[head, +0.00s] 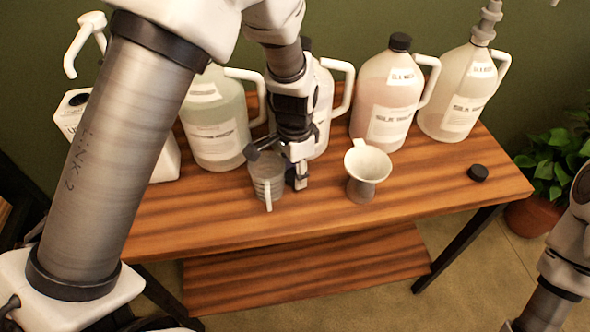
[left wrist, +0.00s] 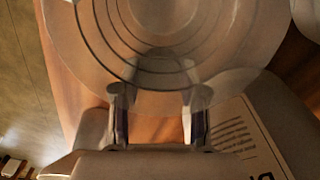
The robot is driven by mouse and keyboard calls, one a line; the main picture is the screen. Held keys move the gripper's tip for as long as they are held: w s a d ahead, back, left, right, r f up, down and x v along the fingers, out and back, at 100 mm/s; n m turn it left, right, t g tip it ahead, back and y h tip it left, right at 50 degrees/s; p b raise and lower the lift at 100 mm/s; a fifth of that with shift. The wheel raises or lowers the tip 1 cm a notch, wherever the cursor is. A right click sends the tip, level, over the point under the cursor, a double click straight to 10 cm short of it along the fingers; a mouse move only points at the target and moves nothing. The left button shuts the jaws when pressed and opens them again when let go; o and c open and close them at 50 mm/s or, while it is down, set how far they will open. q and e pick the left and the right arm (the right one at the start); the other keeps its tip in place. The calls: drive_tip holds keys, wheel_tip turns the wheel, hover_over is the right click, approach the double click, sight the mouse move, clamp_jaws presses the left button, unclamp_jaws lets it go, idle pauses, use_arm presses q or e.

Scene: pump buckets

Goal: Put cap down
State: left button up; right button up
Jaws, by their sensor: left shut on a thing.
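My left gripper (head: 285,172) is at a clear ringed measuring cup (head: 266,180) with a white handle, which stands upright at the front of the wooden table. The gripper is shut on this cup. In the left wrist view the cup (left wrist: 85,20) shows from above as wide rings, with the fingers (left wrist: 158,115) on either side under its rim. Whether the cup touches the table I cannot tell. A small black cap (head: 478,173) lies on the table at the right, apart from the gripper. My right gripper is out of view.
Large bottles stand along the back: a greenish one (head: 215,118), a pink one (head: 385,95) with a black cap, and one with a pump (head: 462,92). A white funnel (head: 366,165) stands right of the cup. Bare table (head: 430,180) lies between funnel and black cap.

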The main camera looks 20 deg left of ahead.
use_arm(q)
drive_tip(key=shift+f, duration=0.35)
drive_tip(key=o, duration=1.3)
drive_tip(key=shift+r, duration=0.15)
drive_tip(key=shift+r, duration=0.4)
wheel_tip(320, 180, up, 12)
drive_tip(key=shift+f+p, duration=0.1)
drive_tip(key=shift+p, duration=0.2)
